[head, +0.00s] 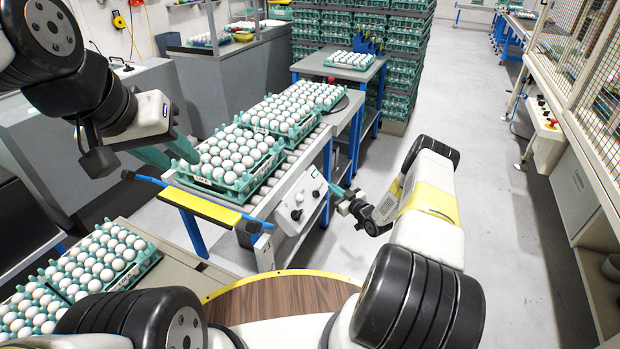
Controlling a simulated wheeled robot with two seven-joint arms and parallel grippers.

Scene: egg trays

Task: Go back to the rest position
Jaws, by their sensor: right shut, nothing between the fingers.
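My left gripper (180,158) hangs at the left, beside and above the near egg tray on the conveyor. Its two teal fingers look apart, with nothing seen between them. My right gripper (338,190) is right of the conveyor's front end, above the floor. Its teal fingers are small in view, shut and empty. A teal tray of white eggs (246,187) sits at the conveyor's near end. A second egg tray (291,131) lies behind it, and neither gripper holds a tray.
The conveyor has a yellow front plate (202,205) and a control box (300,200). More egg trays (150,262) lie at the lower left. Stacked green crates (405,70) stand at the back. A caged machine (585,80) lines the right. The floor (490,190) between is clear.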

